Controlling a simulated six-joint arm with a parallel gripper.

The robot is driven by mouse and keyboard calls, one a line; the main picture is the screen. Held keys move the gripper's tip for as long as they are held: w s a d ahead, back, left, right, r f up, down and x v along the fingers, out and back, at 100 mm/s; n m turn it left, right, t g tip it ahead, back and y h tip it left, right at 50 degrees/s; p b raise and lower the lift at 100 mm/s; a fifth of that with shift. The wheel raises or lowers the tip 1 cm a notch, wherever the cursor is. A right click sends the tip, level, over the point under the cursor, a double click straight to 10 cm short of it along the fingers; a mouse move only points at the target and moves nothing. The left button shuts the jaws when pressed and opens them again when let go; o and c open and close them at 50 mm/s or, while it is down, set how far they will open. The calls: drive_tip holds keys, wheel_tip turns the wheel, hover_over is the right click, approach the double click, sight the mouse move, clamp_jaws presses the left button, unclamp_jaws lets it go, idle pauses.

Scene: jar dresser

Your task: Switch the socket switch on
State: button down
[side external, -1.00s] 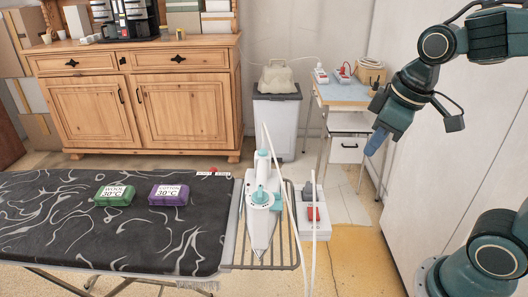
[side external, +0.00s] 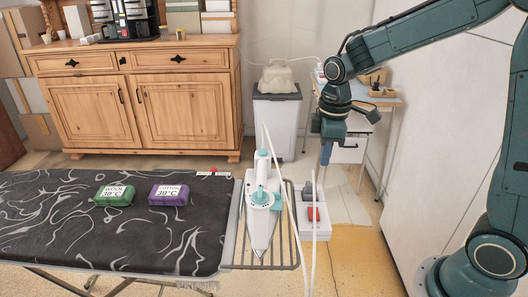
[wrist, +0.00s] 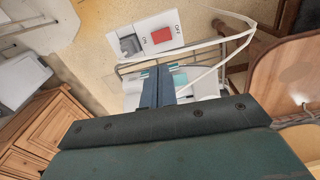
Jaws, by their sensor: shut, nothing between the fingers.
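The white socket box (side external: 320,232) is at the right end of the ironing board, beside the iron's wire rest. It carries a red rocker switch (side external: 313,214) and a grey plug (side external: 308,188). In the wrist view the red switch (wrist: 160,35) lies between the labels "ON" and "OFF"; I cannot tell which side is pressed. My gripper (side external: 325,160) is shut and empty, pointing down, above and beyond the socket box. Its blue fingers (wrist: 156,75) appear below the switch in the wrist view, apart from it.
A white and teal iron (side external: 262,197) stands on the wire rest (side external: 285,262), close left of the socket box. White cables (side external: 314,240) rise in front of the box. A small table (side external: 385,95) stands behind.

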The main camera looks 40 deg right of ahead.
sight(313, 210)
drive_tip(key=shift+w+d+f+n+g, duration=0.2)
drive_tip(key=shift+w+f, duration=0.2)
drive_tip(key=shift+f, duration=0.2)
drive_tip(key=shift+w+d+f+n+g, duration=0.1)
drive_tip(key=shift+w+f+n, duration=0.1)
drive_tip(key=shift+w+f, duration=0.3)
drive_tip(key=shift+s+f, duration=0.1)
drive_tip(key=shift+f, duration=0.1)
wheel_tip(313, 210, down, 14)
drive_tip(key=shift+r, duration=0.1)
idle(0.6)
drive_tip(key=shift+f, duration=0.25)
drive_tip(key=shift+s+a, duration=0.1)
